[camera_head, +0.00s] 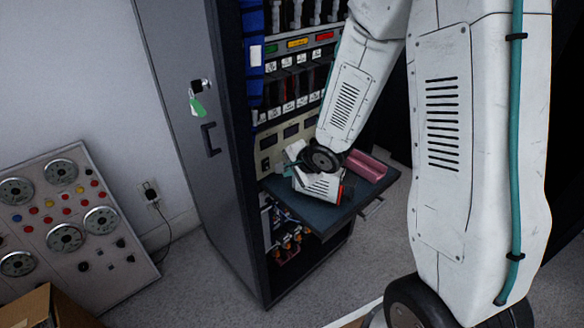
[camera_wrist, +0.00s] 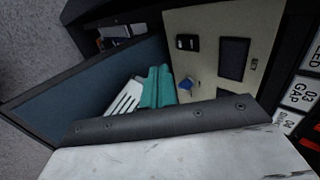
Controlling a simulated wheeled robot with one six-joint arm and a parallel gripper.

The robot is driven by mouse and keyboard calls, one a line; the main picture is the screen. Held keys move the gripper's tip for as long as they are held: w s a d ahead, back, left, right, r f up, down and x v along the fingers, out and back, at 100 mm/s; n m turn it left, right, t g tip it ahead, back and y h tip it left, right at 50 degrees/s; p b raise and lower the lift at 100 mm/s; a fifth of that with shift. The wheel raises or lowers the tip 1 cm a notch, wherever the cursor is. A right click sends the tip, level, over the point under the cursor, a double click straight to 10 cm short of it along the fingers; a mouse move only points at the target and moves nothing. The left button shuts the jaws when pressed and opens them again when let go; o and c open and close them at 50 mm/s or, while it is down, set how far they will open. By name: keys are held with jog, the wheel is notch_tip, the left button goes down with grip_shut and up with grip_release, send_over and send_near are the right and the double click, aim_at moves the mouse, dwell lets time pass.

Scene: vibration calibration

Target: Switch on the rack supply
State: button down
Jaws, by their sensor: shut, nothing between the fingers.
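The rack supply appears to be the cream panel (camera_head: 286,138) in the open cabinet, just above the pull-out shelf. In the wrist view the cream panel (camera_wrist: 215,25) carries a black switch (camera_wrist: 187,43), a small blue knob or lever (camera_wrist: 185,83) and dark display windows (camera_wrist: 233,58). I cannot tell the switch's position. My gripper (camera_head: 288,169) is low over the shelf, in front of the panel. In the wrist view its teal fingers (camera_wrist: 157,86) are shut and empty, beside the blue part. Whether they touch the panel cannot be told.
The dark blue shelf (camera_head: 292,199) juts out below my gripper, with a pink block (camera_head: 366,166) on its right. The grey cabinet door (camera_head: 185,130) stands at the left, a key with green tag (camera_head: 197,106) in it. A dial console (camera_head: 75,215) stands further left.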

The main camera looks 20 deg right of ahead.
aim_at(266, 165)
jog(key=x, duration=0.5)
jog(key=shift+a+f, duration=0.1)
jog(key=shift+w+a, duration=0.3)
jog(key=shift+w, duration=0.65)
jog(key=shift+w+a, duration=0.3)
jog(key=shift+w, duration=0.6)
